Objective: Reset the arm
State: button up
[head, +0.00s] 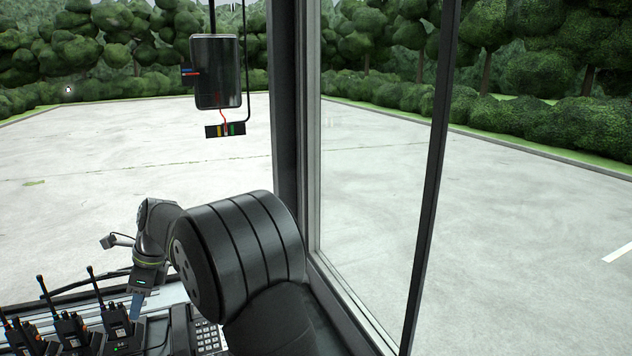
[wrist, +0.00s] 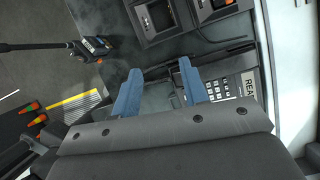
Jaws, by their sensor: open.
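My arm rises at the lower middle of the head view, beside the window pillar. Its wrist bends down over the console, and my gripper (head: 137,302) hangs near the radios, partly hidden there. In the wrist view my gripper (wrist: 160,82) shows two blue fingers spread apart with nothing between them. The fingers are above the dark console, and the right finger is close to a keypad phone (wrist: 228,90). I cannot tell whether it touches the phone.
Several handheld radios (head: 70,325) with upright antennas stand in chargers at lower left. A keypad (head: 208,338) lies below my arm. The window pillar (head: 287,100) is close to my arm's right. A dark device (head: 217,72) hangs above. Open space lies above the radios.

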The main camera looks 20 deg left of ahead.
jog(key=s+d+n+g+h, duration=0.1)
jog(key=s+d+n+h, duration=0.1)
jog(key=s+d+n, duration=0.65)
jog(key=s+f+m, duration=0.1)
jog(key=s+f, duration=0.1)
jog(key=s, duration=0.1)
jog(key=s+a+f, duration=0.1)
jog(key=s+f, duration=0.2)
jog(key=s+f+m, duration=0.1)
jog(key=s+f, duration=0.1)
jog(key=s, duration=0.2)
jog(key=shift+a+f+m, duration=0.35)
jog(key=shift+a, duration=0.05)
jog(key=x, duration=0.3)
jog(key=shift+w+f, duration=0.2)
jog(key=shift+w, duration=0.1)
jog(key=shift+w+r, duration=0.15)
jog(key=shift+w, duration=0.15)
jog(key=v, duration=0.8)
jog(key=shift+w+d, duration=0.1)
